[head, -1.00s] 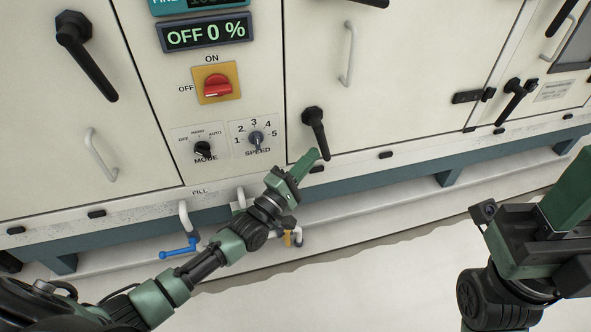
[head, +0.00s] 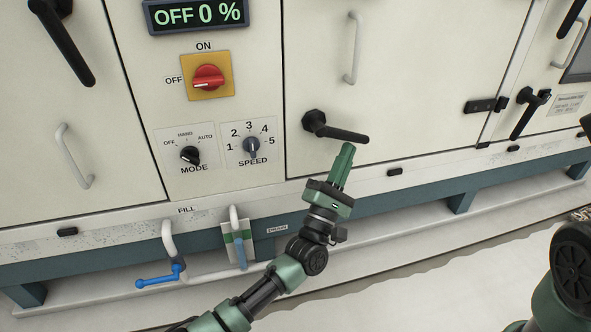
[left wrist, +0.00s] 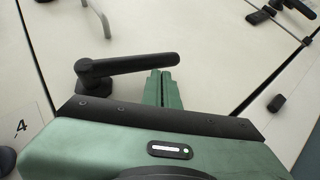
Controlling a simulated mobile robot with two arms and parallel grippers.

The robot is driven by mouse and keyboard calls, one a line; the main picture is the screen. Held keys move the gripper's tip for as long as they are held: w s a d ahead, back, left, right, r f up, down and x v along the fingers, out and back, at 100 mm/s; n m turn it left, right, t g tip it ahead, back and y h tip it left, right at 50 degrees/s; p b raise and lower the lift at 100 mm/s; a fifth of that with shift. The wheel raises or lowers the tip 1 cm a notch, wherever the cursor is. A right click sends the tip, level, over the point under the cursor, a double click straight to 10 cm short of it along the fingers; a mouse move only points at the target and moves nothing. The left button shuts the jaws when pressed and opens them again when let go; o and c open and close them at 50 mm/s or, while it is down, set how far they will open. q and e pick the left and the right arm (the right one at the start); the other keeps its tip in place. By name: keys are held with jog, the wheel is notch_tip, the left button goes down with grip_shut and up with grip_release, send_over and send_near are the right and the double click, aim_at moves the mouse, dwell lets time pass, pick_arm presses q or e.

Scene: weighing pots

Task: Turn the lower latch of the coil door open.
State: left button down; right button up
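The lower latch (head: 337,130) is a black lever on the lower left of the cream door (head: 420,90). Its bar points right and slightly down, close to level; it also shows in the left wrist view (left wrist: 125,65). My left gripper (head: 346,148) has its green fingers together, empty, just below the outer part of the bar. In the left wrist view the fingertips (left wrist: 164,73) are right under the bar, touching or nearly so. I cannot tell whether there is a small gap. My right gripper is not in view; only part of my right arm shows at the right edge.
A pale door handle (head: 352,48) stands above the latch. To the left are the red switch (head: 208,78), the mode knob (head: 190,155) and the speed knob (head: 251,146). Pipes with a blue valve lever (head: 160,278) stick out low down. Floor in front is clear.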

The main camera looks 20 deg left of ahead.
pick_arm(q)
jog(key=shift+w+d+r, duration=0.35)
jog(key=shift+d+r, duration=0.15)
jog(key=shift+r, duration=0.25)
